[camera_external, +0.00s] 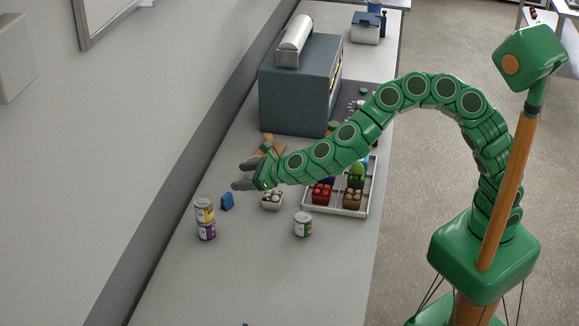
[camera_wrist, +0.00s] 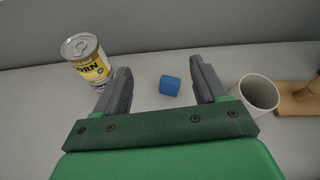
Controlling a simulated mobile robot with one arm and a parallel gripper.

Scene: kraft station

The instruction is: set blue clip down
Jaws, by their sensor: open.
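The blue clip (camera_external: 227,201) rests on the grey counter, just right of two stacked cans in the external view. It also shows in the wrist view (camera_wrist: 170,85), lying on the counter beyond my fingertips and between their lines, apart from both. My gripper (camera_external: 243,176) is at the end of the green arm, above and behind the clip in the external view. In the wrist view my gripper (camera_wrist: 160,80) has its two dark fingers spread wide, with nothing held between them.
A corn can (camera_wrist: 88,62) sits on a purple can (camera_external: 207,231), left of the clip. A white cup (camera_wrist: 257,94) and a wooden item (camera_wrist: 300,98) stand right of my fingers. A white tray (camera_external: 337,209) with food boxes and another can (camera_external: 303,225) are further right. The front counter is clear.

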